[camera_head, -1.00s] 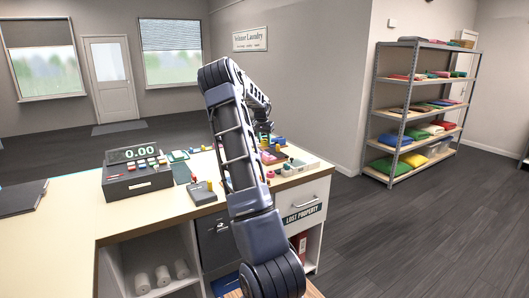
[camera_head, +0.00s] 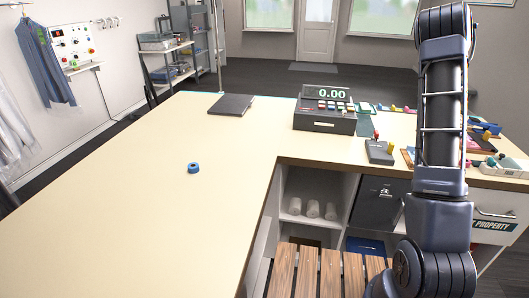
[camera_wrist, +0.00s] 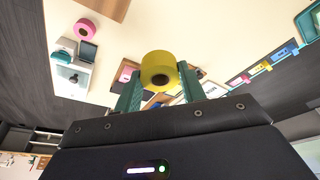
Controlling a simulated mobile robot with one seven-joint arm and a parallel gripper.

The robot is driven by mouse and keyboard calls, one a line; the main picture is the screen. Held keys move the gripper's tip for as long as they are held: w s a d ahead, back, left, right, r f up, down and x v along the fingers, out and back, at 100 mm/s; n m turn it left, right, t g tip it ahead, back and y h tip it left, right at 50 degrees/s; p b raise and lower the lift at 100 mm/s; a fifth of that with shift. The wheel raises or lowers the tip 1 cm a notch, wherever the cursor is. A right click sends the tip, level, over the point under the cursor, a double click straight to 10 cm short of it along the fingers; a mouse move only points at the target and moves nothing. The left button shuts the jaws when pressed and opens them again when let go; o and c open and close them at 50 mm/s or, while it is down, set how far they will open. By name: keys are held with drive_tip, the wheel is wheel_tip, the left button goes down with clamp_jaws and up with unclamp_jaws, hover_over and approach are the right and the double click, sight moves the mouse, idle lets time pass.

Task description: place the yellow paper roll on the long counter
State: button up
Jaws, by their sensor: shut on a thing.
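The yellow paper roll (camera_wrist: 158,70) is between the green fingers of my gripper (camera_wrist: 159,80) in the wrist view, and the gripper is shut on it. The roll's round end, with a dark hole, faces the camera. In the head view my arm rises at the right; the gripper and the held roll cannot be made out there. The long counter (camera_head: 120,215), with a pale top, fills the left and middle of the head view.
A blue ring-shaped roll (camera_head: 194,168) lies on the counter. A cash register (camera_head: 325,112) and a dark flat folder (camera_head: 231,104) are farther back. A pink roll (camera_wrist: 84,30) shows in the wrist view. Most of the counter's near left part is bare.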

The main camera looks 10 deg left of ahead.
drive_tip(key=w+a+n+y, duration=0.15)
drive_tip(key=w+a, duration=0.25)
drive_tip(key=a, duration=1.1)
drive_tip(key=w+a+n+h, duration=0.1)
drive_tip(key=w+a+n, duration=0.2)
drive_tip(key=a, duration=1.1)
drive_tip(key=s+a+n+t+y, duration=0.15)
drive_tip(key=a+n, duration=0.25)
drive_tip(key=a, duration=2.2)
drive_tip(key=n+y, duration=0.2)
drive_tip(key=n, duration=0.5)
hover_over(220, 146)
drive_tip(key=shift+g, duration=0.45)
drive_tip(key=f, duration=1.9)
drive_tip(key=shift+s+d+f, duration=0.25)
drive_tip(key=shift+f, duration=0.05)
drive_tip(key=shift+f, duration=0.1)
